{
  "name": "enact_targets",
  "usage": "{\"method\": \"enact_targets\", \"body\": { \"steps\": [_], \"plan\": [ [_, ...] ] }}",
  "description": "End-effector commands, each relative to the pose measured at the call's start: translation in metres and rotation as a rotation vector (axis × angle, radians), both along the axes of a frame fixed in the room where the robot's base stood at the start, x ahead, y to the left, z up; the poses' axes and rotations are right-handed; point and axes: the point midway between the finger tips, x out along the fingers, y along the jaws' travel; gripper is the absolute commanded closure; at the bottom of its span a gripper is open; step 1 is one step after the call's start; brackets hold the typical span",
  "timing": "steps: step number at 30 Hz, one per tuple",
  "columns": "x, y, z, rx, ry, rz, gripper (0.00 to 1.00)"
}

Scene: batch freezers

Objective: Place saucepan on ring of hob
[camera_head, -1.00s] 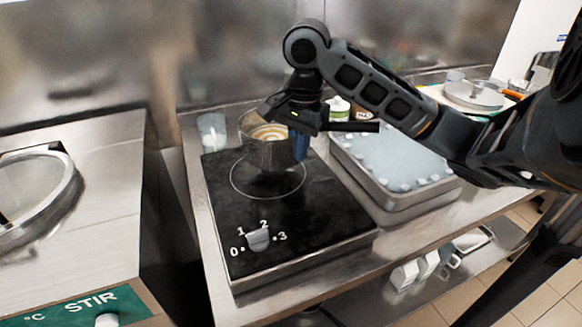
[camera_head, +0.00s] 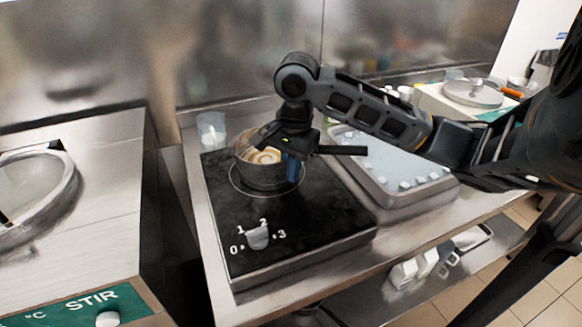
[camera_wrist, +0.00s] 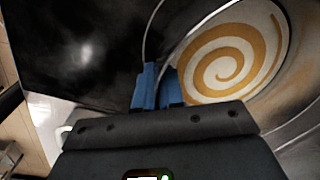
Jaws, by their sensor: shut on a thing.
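The steel saucepan (camera_head: 262,174) is upright over the ring (camera_head: 238,193) of the black hob (camera_head: 315,215), with a cream and tan swirl inside. Its base is low, within the ring's outline; I cannot tell whether it touches the surface. My gripper (camera_head: 292,170) is shut at the pan's right side, blue fingers pointing down. In the wrist view the blue fingers (camera_wrist: 158,88) are beside the pan's swirl (camera_wrist: 232,58), and part of the ring's line curves past. The exact grip point is hidden.
A steel tray of pale blue contents (camera_head: 395,165) stands right of the hob. A clear cup (camera_head: 211,130) stands behind its left corner. The hob knob (camera_head: 257,237) is at the front. A machine with a round opening (camera_head: 35,185) is at left. The hob's front half is clear.

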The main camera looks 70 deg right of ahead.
Motion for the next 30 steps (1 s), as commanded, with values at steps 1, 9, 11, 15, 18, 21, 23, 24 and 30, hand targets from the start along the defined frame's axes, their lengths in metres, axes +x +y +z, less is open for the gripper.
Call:
{"method": "enact_targets", "body": {
  "steps": [1,9,11,15,18,21,23,24,30],
  "plan": [
    [0.0,0.0,-0.002,0.0,0.0,-0.001,0.91],
    [0.0,0.0,-0.001,0.0,0.0,0.0,0.67],
    [0.0,0.0,-0.001,0.0,0.0,0.0,0.67],
    [0.0,0.0,-0.001,0.0,0.0,0.0,0.67],
    [0.0,0.0,0.004,0.0,0.0,0.0,0.67],
    [0.0,0.001,0.013,0.001,-0.001,0.001,0.67],
    [-0.001,0.0,0.022,0.0,-0.002,0.001,0.67],
    [-0.001,0.001,0.03,0.0,-0.003,0.002,0.67],
    [-0.004,0.0,0.075,-0.006,-0.001,0.003,0.67]
  ]
}}
